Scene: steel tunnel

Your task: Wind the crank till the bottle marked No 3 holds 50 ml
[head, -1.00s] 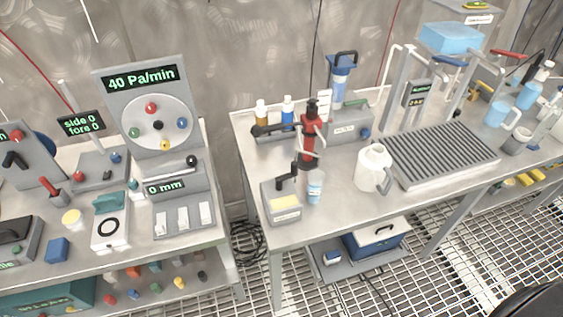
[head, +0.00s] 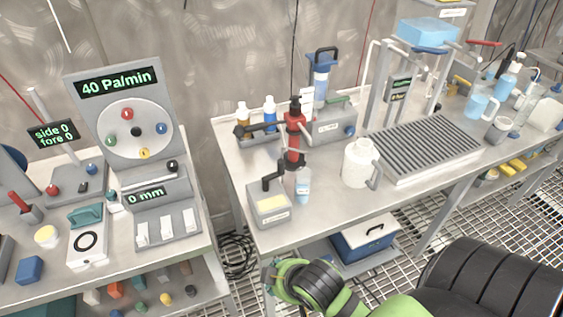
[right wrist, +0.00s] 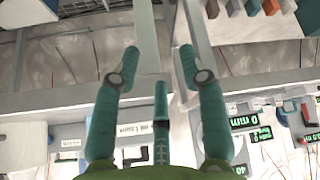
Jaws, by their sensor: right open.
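My left gripper is out of view.
A white jug (head: 358,165) and a ribbed grey tray (head: 425,150) stand to the right of the bottle.

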